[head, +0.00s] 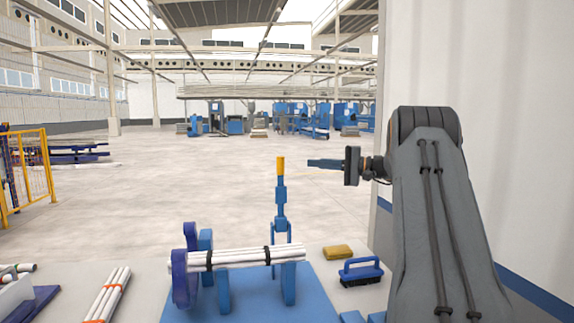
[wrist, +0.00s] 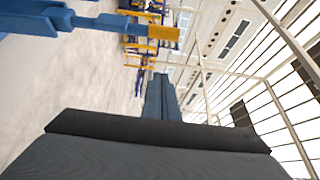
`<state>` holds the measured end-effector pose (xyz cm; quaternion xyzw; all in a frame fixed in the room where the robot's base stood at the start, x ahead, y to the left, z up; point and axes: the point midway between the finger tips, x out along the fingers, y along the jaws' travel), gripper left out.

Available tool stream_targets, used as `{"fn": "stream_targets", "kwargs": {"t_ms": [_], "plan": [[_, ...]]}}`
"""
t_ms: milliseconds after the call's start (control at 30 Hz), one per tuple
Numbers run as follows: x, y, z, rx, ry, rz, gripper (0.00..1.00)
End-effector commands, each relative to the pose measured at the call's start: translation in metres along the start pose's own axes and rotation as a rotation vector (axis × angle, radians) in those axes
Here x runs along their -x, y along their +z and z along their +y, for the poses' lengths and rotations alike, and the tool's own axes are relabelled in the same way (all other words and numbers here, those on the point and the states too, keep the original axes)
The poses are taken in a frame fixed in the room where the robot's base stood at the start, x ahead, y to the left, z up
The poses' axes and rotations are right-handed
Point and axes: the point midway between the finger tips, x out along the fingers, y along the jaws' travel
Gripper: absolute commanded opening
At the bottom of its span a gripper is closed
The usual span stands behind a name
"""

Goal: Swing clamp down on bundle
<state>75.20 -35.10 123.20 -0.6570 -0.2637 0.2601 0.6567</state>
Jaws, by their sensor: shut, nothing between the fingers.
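The bundle of white pipes (head: 238,257), tied with dark bands, lies across blue cradle supports (head: 223,287) in the head view. The clamp (head: 281,206) is a blue arm with a yellow tip, standing upright behind the bundle's right part, raised off it. My gripper (head: 314,163) is shut and empty, pointing left, to the right of the yellow tip and apart from it in the picture. In the wrist view my shut blue fingers (wrist: 159,97) show at the middle. The clamp (wrist: 100,22) enters there from the upper left, its yellow tip above the fingers.
A yellow sponge-like block (head: 338,252) and a blue brush (head: 360,272) lie right of the blue base plate (head: 320,300). Another banded pipe bundle (head: 108,296) lies to the left. A yellow fence (head: 28,176) stands far left, a white wall (head: 470,90) at right.

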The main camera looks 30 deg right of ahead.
Motion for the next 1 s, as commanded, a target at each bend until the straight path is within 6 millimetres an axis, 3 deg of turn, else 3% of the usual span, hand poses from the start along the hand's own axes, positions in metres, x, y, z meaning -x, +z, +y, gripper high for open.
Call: {"fn": "stream_targets", "kwargs": {"t_ms": [367, 900, 1000], "plan": [[-0.012, 0.001, 0.000, -0.003, 0.004, -0.001, 0.00], [-0.103, 0.001, -0.001, -0.003, 0.004, -0.001, 0.00], [-0.096, 0.011, -0.001, -0.005, 0.005, 0.002, 0.00]]}}
